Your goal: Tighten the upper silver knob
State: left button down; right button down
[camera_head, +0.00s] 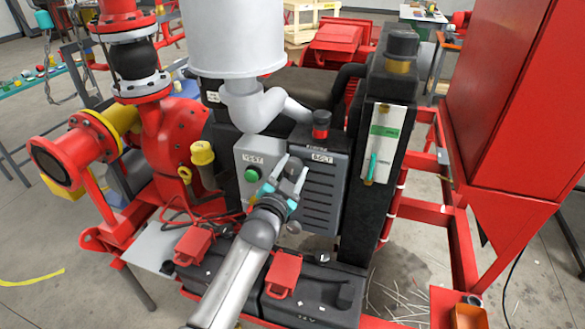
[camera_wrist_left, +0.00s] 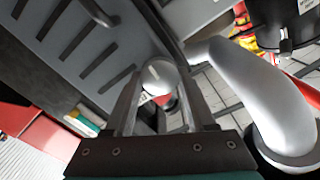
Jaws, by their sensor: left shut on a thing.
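The upper silver knob (camera_wrist_left: 158,76) is a round, shiny ball between the two fingers of my left gripper in the left wrist view. In the head view my left gripper (camera_head: 292,168) reaches up to the grey panel and is shut on this knob (camera_head: 292,166), which the fingers partly cover. A lower round knob (camera_head: 293,228) shows below the gripper on the louvred grey cover. My right gripper is in neither view.
A curved silver pipe (camera_head: 262,106) hangs close above. A yellow-capped part (camera_head: 202,154) stands at the left; a red cabinet (camera_head: 510,100) fills the right.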

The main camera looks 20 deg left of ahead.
pick_arm(q)
jog(key=shift+c, duration=1.1)
grip_release()
jog(key=shift+s, duration=0.1)
jog(key=s, duration=1.5)
jog(key=shift+a, duration=0.3)
